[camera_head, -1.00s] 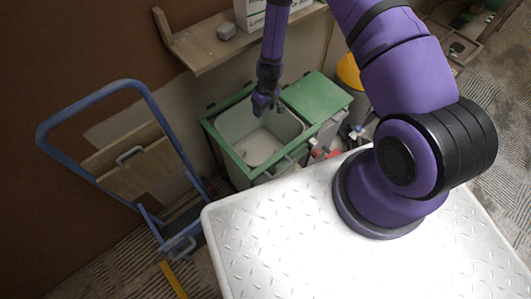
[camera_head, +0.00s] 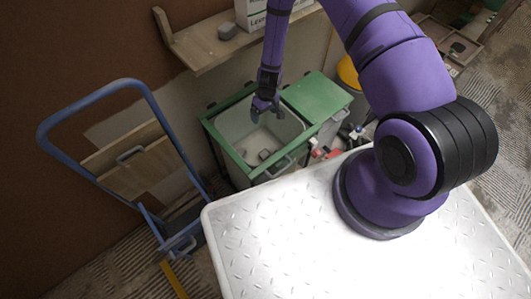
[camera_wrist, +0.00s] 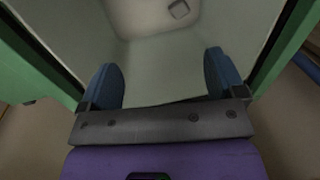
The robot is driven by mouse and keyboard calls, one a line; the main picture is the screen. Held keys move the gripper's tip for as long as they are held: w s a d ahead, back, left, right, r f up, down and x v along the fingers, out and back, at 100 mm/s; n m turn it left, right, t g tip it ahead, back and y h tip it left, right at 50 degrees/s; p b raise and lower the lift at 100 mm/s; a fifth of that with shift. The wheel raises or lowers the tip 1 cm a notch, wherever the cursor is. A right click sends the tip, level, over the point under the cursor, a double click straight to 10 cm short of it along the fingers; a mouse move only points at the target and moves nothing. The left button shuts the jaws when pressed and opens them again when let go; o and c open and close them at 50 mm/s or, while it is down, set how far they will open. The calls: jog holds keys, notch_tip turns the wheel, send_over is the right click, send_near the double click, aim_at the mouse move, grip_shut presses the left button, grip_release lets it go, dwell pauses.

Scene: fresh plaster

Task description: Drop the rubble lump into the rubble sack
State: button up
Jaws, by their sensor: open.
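A small grey rubble lump (camera_head: 264,154) lies on the floor of a pale open-topped container (camera_head: 232,122) set in a green frame; it also shows in the wrist view (camera_wrist: 179,9). I cannot tell whether this container is the rubble sack. My gripper (camera_head: 265,112) points down over the container's opening, above the lump and apart from it. In the wrist view its two blue fingers (camera_wrist: 165,78) are spread with nothing between them.
A similar grey lump (camera_head: 227,31) sits on the wooden shelf (camera_head: 205,55) beside a white box (camera_head: 262,12). A green lid (camera_head: 315,96) adjoins the container. A blue hand truck (camera_head: 140,86) stands left. My white deck is clear in front.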

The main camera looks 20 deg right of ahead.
notch_tip(320, 180, up, 11)
jog(key=d, duration=0.1)
jog(key=shift+w+d+f, duration=0.15)
jog(key=shift+w+d, duration=0.1)
dwell(0.3)
dwell(0.4)
